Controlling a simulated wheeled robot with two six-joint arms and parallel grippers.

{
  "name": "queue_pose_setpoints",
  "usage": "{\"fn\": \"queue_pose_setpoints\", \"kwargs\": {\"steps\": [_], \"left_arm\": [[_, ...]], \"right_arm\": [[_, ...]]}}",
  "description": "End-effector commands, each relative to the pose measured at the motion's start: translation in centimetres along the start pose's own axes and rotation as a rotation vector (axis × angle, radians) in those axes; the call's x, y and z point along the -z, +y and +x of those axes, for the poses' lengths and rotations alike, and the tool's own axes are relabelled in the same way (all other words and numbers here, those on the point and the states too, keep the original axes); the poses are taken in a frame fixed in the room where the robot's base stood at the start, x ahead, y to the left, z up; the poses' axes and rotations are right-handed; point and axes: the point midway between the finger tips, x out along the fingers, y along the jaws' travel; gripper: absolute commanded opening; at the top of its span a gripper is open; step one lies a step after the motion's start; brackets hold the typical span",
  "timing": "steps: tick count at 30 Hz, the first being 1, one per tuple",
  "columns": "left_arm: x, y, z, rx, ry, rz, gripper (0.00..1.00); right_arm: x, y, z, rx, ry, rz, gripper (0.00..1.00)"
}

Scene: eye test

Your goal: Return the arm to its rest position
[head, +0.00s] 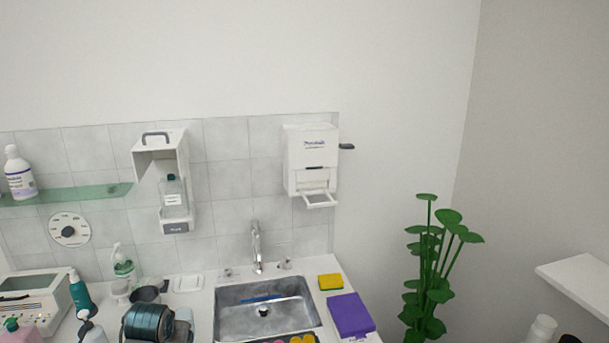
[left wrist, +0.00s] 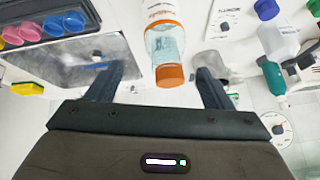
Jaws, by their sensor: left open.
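My left gripper (left wrist: 160,72) shows in the left wrist view with its two dark fingers spread apart. A clear bottle with orange ends (left wrist: 165,45) appears in the gap between the fingers, apart from both. I cannot tell how far past the fingertips it is. I cannot make out either gripper in the head view. My right gripper is in neither view.
In the head view, a steel sink (head: 225,322), yellow sponge (head: 330,282) and purple box (head: 350,315) are on the counter. A white dispenser (head: 312,150) and an open-fronted holder (head: 177,140) hang above. A glass shelf (head: 90,194) is left; a plant (head: 437,250) stands right.

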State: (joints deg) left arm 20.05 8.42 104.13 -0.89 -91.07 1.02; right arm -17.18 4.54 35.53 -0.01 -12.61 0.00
Motion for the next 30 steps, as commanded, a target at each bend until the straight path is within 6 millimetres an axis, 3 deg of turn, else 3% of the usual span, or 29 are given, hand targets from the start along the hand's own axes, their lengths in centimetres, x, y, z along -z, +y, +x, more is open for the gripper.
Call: {"fn": "queue_pose_setpoints", "kwargs": {"steps": [1,8,15,21,30], "left_arm": [[-2.9,0.4,0.2,-0.005,-0.019,0.01,0.74],[-14.7,2.0,-1.3,-0.029,-0.091,0.048,0.74],[-25.5,2.9,-5.5,-0.058,-0.164,0.08,0.74],[-30.4,3.2,-8.6,-0.075,-0.202,0.094,0.74],[-34.7,3.4,-12.4,-0.093,-0.24,0.105,0.74]], "right_arm": [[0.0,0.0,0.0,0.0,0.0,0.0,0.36],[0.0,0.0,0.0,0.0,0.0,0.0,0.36],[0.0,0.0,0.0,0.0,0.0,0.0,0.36],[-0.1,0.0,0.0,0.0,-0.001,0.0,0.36],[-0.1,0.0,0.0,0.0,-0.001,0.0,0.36]]}}
